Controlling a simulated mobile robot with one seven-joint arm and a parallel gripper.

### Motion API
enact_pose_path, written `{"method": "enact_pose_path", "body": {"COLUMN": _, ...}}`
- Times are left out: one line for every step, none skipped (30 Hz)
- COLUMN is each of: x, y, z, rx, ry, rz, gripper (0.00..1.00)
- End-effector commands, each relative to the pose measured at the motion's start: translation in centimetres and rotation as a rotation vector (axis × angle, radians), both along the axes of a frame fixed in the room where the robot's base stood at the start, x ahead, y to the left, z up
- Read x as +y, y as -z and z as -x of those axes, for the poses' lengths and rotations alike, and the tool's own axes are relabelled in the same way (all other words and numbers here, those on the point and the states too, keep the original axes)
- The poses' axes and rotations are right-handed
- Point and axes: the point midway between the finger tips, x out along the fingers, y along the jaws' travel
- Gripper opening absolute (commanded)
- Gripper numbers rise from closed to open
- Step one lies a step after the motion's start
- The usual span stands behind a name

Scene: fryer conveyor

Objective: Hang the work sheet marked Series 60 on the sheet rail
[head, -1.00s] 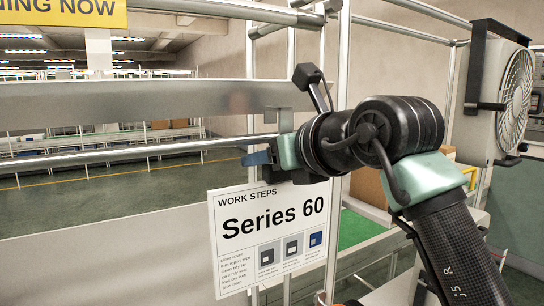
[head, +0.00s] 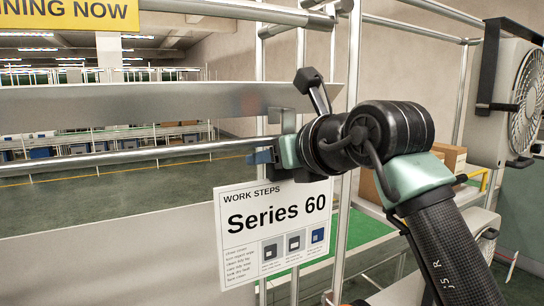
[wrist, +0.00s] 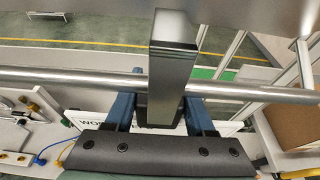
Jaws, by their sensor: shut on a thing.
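The white work sheet marked Series 60 (head: 277,238) hangs below my gripper (head: 264,157) in the head view, facing the camera and tilted slightly. My gripper is shut on the sheet's holder; the grip itself is partly hidden by the dark wrist parts. The sheet rail (head: 120,158) is a horizontal metal tube running in from the left to the gripper. In the wrist view the blue fingers (wrist: 157,112) stand at the rail (wrist: 60,78), with a grey upright piece (wrist: 172,60) between them. The sheet's top edge (wrist: 100,126) shows below. I cannot tell whether the holder rests on the rail.
A wide metal panel (head: 150,98) runs above the rail. An upright post (head: 346,190) stands close right of the sheet. A fan (head: 515,95) and cardboard boxes (head: 450,157) are at the right. Open floor lies beyond the rail.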

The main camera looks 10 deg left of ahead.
Motion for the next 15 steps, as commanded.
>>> {"method": "enact_pose_path", "body": {"x": -0.01, "y": -0.05, "z": 0.01, "rx": -0.002, "ry": 0.000, "rz": -0.001, "gripper": 0.00}}
{"method": "enact_pose_path", "body": {"x": -0.01, "y": -0.02, "z": 0.01, "rx": -0.002, "ry": 0.000, "rz": -0.001, "gripper": 0.00}}
{"method": "enact_pose_path", "body": {"x": -0.01, "y": 0.04, "z": 0.01, "rx": -0.001, "ry": 0.000, "rz": -0.001, "gripper": 0.00}}
{"method": "enact_pose_path", "body": {"x": -0.01, "y": 0.09, "z": 0.01, "rx": -0.001, "ry": 0.000, "rz": -0.001, "gripper": 0.00}}
{"method": "enact_pose_path", "body": {"x": -0.01, "y": 0.14, "z": 0.01, "rx": -0.001, "ry": 0.000, "rz": -0.001, "gripper": 0.00}}
{"method": "enact_pose_path", "body": {"x": -0.01, "y": 0.23, "z": 0.02, "rx": -0.001, "ry": 0.000, "rz": -0.001, "gripper": 0.00}}
{"method": "enact_pose_path", "body": {"x": -0.01, "y": 0.30, "z": 0.02, "rx": -0.001, "ry": 0.000, "rz": -0.001, "gripper": 0.00}}
{"method": "enact_pose_path", "body": {"x": -0.01, "y": 0.36, "z": 0.02, "rx": -0.001, "ry": 0.000, "rz": 0.000, "gripper": 0.00}}
{"method": "enact_pose_path", "body": {"x": -0.01, "y": 0.46, "z": 0.02, "rx": -0.001, "ry": 0.000, "rz": -0.001, "gripper": 0.00}}
{"method": "enact_pose_path", "body": {"x": -0.01, "y": 0.52, "z": 0.02, "rx": -0.001, "ry": 0.000, "rz": 0.000, "gripper": 0.00}}
{"method": "enact_pose_path", "body": {"x": -0.01, "y": 0.58, "z": 0.02, "rx": -0.001, "ry": 0.000, "rz": -0.001, "gripper": 0.00}}
{"method": "enact_pose_path", "body": {"x": -0.01, "y": 0.65, "z": 0.02, "rx": -0.001, "ry": 0.000, "rz": 0.000, "gripper": 0.00}}
{"method": "enact_pose_path", "body": {"x": -0.01, "y": 0.72, "z": 0.02, "rx": -0.001, "ry": 0.000, "rz": 0.000, "gripper": 0.00}}
{"method": "enact_pose_path", "body": {"x": -0.01, "y": 0.78, "z": 0.02, "rx": -0.001, "ry": 0.000, "rz": 0.000, "gripper": 0.00}}
{"method": "enact_pose_path", "body": {"x": -0.01, "y": 0.85, "z": 0.02, "rx": -0.001, "ry": 0.000, "rz": 0.000, "gripper": 0.00}}
